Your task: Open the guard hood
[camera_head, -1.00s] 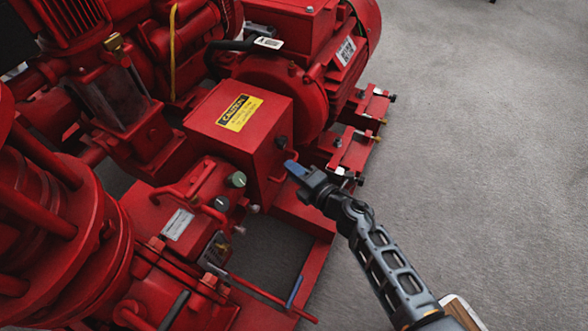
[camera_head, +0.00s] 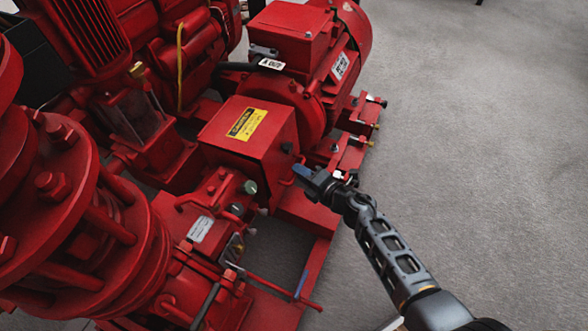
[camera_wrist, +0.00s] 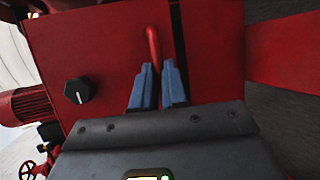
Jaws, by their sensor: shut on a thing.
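The guard hood (camera_head: 272,148) is a red box with a yellow caution label on top, in the middle of the head view. Its red face (camera_wrist: 108,50) fills much of the wrist view. A bent red handle (camera_wrist: 154,45) stands out from that face. My gripper (camera_head: 300,172) is at the hood's right side in the head view. In the wrist view its blue fingers (camera_wrist: 156,84) are shut on the lower part of the handle, and they hide the handle's gripped end. A black knob (camera_wrist: 77,90) is on the face left of the fingers.
A red motor (camera_head: 318,60) stands behind the hood. Pump casing and pipes (camera_head: 90,210) crowd the left. A base rail (camera_head: 310,220) runs below my gripper. Grey floor (camera_head: 480,150) to the right is clear.

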